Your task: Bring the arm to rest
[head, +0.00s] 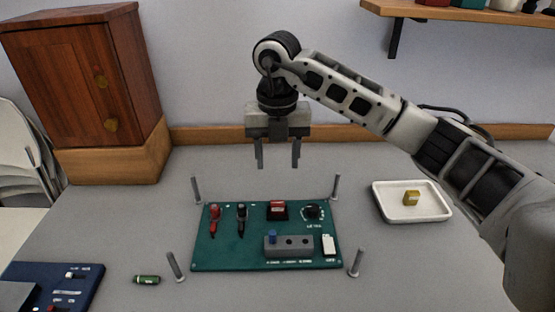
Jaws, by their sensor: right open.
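My right arm comes in from the right side of the head view and bends down at the wrist. Its gripper (277,156) points straight down with its two fingers apart and nothing between them. It hangs above the far edge of the green test board (225,254), clear of it. The board lies on the grey table and carries a red probe (215,220), a black probe (241,219), a red block (277,209), a dark knob (313,212), a grey socket block (300,247) with a blue piece in it, and a white piece (328,245). My left gripper does not show.
Several grey posts stand around the board, one at the front right (356,262). A white tray (432,213) at right holds a yellow block (411,198). A green battery-like cylinder (146,280) lies front left, near a blue board (85,289). A wooden cabinet (70,85) stands back left.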

